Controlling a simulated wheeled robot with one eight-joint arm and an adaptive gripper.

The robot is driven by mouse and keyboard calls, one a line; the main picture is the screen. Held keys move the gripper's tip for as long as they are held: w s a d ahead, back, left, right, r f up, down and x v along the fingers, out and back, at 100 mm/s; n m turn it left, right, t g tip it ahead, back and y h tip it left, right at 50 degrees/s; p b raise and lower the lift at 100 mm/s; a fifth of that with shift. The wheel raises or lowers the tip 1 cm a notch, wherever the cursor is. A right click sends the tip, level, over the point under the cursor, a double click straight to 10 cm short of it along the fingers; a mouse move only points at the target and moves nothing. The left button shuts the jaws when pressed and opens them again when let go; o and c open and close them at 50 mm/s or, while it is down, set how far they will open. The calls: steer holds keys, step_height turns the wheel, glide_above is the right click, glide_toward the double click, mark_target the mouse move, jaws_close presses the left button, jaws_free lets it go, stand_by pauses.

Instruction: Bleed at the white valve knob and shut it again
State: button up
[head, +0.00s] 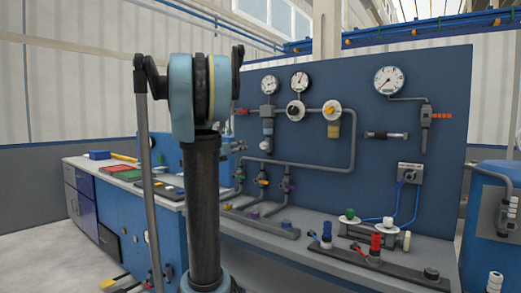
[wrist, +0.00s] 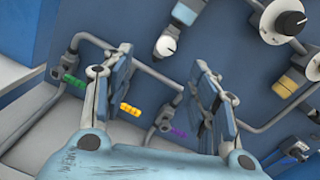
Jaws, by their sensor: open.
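A white knob (head: 266,145) sits at the lower end of a grey filter body on the upright blue panel, below the left gauges. In the wrist view the white knob (wrist: 165,46) shows near the top, with a dark mark on its face. My gripper (wrist: 160,60) is open and empty; its two blue-grey fingers point toward the panel, with the knob beyond the gap between their tips. The fingers appear apart from the knob. In the head view my arm hides most of the gripper.
A black-and-white dial (head: 295,110) and a yellow-topped regulator (head: 332,112) sit right of the knob. Grey pipe (head: 310,165) runs below, with green, yellow and purple valve handles (wrist: 130,109) at lower left. Several fittings stand on the bench (head: 445,262). Open space lies before the panel.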

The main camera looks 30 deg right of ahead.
mark_target(262, 146)
steer(key=shift+m+g, duration=0.6)
steer(key=x, duration=1.2)
steer(key=s+x, duration=0.1)
steer(key=x, duration=0.5)
steer(key=shift+w+d+f, duration=0.1)
steer(key=shift+d+f, duration=0.1)
steer(key=shift+f, duration=0.1)
steer(key=c, duration=1.1)
